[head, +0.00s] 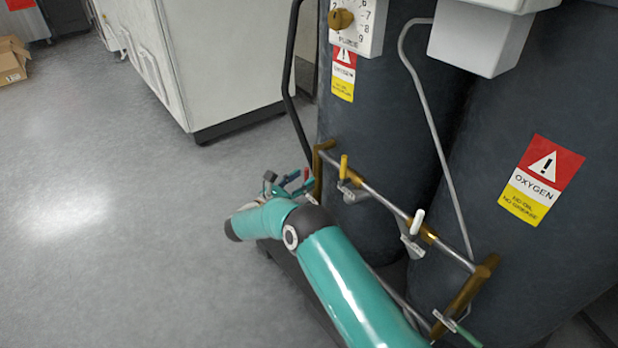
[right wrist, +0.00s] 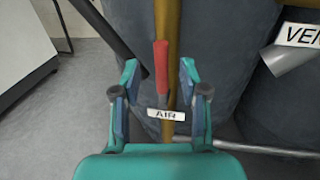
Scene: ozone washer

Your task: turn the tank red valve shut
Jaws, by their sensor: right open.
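The red valve handle (right wrist: 161,70) stands upright in the right wrist view, in front of a vertical brass pipe (right wrist: 168,25). A white tag reading "AIR" (right wrist: 166,115) is just below it. My right gripper (right wrist: 158,72) is open, one finger on each side of the red handle, with visible gaps on both sides. In the head view my right gripper (head: 287,183) is at the left end of the pipe frame, and the red handle (head: 307,174) shows small beside it. The dark oxygen tanks (head: 385,170) stand behind. My left gripper is not in view.
A yellow-handled valve (head: 344,167) and a white-handled valve (head: 417,221) sit along the metal pipe, with a green-handled one (head: 459,330) at lower right. A thin grey tube (head: 430,115) runs down the tanks. Open floor (head: 110,220) lies to the left.

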